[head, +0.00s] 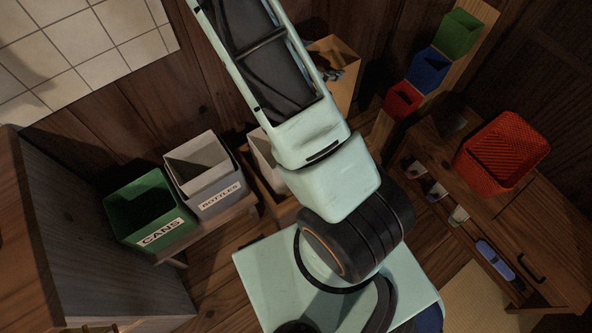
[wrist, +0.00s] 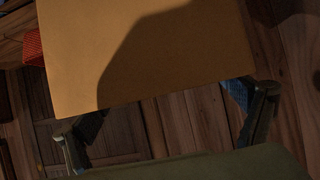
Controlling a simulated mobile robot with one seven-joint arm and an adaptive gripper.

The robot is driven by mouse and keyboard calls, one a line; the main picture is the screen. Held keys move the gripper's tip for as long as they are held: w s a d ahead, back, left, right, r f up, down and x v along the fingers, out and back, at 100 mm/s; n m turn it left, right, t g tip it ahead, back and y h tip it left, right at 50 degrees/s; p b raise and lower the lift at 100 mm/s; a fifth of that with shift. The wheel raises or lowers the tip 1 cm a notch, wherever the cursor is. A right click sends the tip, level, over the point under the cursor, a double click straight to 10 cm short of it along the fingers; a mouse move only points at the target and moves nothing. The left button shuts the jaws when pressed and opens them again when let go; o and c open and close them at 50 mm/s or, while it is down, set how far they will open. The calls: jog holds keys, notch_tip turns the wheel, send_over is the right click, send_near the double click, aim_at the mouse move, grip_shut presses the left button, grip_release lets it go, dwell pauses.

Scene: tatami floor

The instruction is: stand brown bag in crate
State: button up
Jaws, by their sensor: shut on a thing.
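The brown bag (head: 345,68) is a tan paper-like bag in the head view, partly hidden behind my arm near the back wall. In the wrist view the bag (wrist: 150,50) fills the upper middle as a flat tan face with a dark shadow. My gripper (wrist: 165,108) is shut on the bag, with its dark fingers showing at either side of the bag's near edge. In the head view a low wooden box, which may be the crate (head: 273,203), stands left of my arm. A pale thing (head: 262,150) is in or behind it, and my arm hides the rest.
A green CANS bin (head: 150,212) and a grey BOTTLES bin (head: 206,178) stand on a low stand at left. A red basket (head: 497,153) sits on a wooden cabinet (head: 545,235) at right. Green, blue and red boxes (head: 429,69) climb the back right.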

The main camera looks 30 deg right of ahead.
notch_tip(320, 180, down, 10)
jog(key=b, duration=0.8)
jog(key=shift+r, duration=0.25)
notch_tip(320, 180, down, 18)
jog(key=b, duration=0.6)
jog(key=shift+b, duration=0.3)
jog(key=o, duration=1.7)
jog(key=p+v, duration=0.3)
jog(key=v, duration=0.9)
jog(key=shift+p, duration=0.3)
